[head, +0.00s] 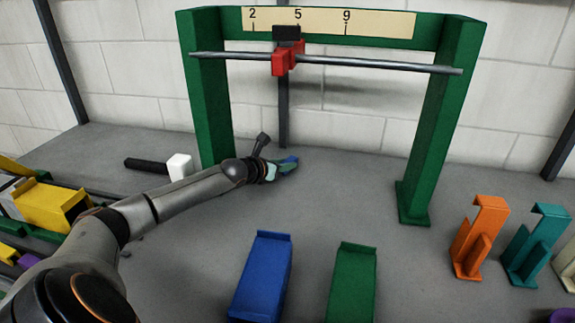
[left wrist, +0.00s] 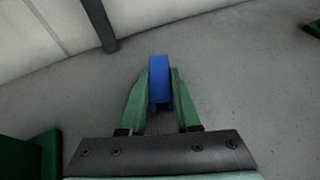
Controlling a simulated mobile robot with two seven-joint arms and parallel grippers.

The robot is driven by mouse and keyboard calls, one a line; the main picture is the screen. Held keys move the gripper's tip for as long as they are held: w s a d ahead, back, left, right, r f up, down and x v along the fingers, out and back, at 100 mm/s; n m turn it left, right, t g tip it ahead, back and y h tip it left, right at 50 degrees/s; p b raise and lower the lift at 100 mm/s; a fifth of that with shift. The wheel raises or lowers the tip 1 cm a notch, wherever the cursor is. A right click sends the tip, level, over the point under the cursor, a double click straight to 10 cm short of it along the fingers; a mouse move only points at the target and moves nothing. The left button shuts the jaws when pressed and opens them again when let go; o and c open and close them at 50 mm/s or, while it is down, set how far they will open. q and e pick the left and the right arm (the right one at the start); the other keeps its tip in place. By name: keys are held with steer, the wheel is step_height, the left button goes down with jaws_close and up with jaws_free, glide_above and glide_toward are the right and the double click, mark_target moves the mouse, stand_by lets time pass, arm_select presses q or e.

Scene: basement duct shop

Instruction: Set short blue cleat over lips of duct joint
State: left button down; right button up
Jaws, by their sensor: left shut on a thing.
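The short blue cleat (head: 291,160) is a small blue piece between the fingertips of my left gripper (head: 283,168), behind the duct pieces and under the green frame. In the left wrist view the cleat (left wrist: 159,82) stands between the two green fingers, which are shut on it; its lower part is partly hidden. A blue duct piece (head: 262,278) and a green duct piece (head: 352,285) lie side by side at the front with a gap between them. Each has a raised lip at its far end. The cleat is apart from both. My right gripper is out of view.
A green frame (head: 435,130) carries a steel rod (head: 380,64), a red slider (head: 283,60) and a numbered scale (head: 330,22). A white-headed mallet (head: 180,167) lies left. Orange (head: 480,240) and teal (head: 535,245) stands are right. Bench between the ducts and frame is clear.

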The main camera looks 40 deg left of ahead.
arm_select(q)
steer(key=shift+r, duration=0.1)
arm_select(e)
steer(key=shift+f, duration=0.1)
arm_select(q)
steer(key=shift+r, duration=0.55)
step_height(320, 180, up, 2)
steer(key=shift+s+r, duration=0.1)
steer(key=shift+r, duration=0.15)
steer(key=s+d+r+b, duration=0.1)
steer(key=s+d+r, duration=0.8)
steer(key=s, duration=0.1)
steer(key=shift+s+r, duration=0.15)
steer(key=shift+s, duration=0.1)
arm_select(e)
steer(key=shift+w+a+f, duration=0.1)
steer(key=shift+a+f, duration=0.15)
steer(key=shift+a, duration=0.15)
arm_select(q)
steer(key=shift+d, duration=0.1)
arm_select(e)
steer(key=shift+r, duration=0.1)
